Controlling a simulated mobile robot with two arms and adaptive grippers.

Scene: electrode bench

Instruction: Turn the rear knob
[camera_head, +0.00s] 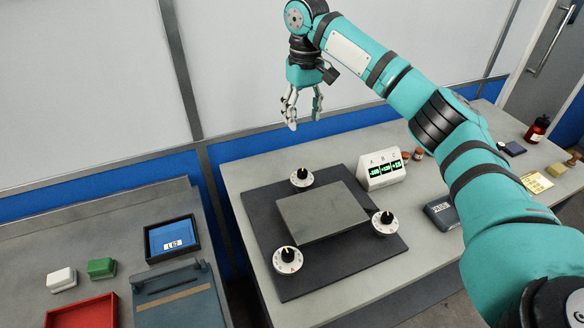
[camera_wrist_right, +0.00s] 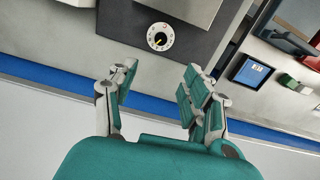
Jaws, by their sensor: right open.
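The rear knob (camera_head: 301,174) is a black knob with a yellow mark on a white dial, at the back edge of a dark plate (camera_head: 262,225). It also shows in the right wrist view (camera_wrist_right: 160,37), ahead of the fingers. Two similar knobs stand on the plate, one at the front left (camera_head: 287,255) and one at the right (camera_head: 386,219). My right gripper (camera_head: 304,108) is open and empty, pointing down above and behind the rear knob, apart from it. Its spread fingers show in the right wrist view (camera_wrist_right: 155,85). My left gripper is not in view.
A grey block (camera_head: 322,212) lies between the knobs. A display box (camera_head: 382,170) marked A, B, C stands right of the plate. A gap separates the benches.

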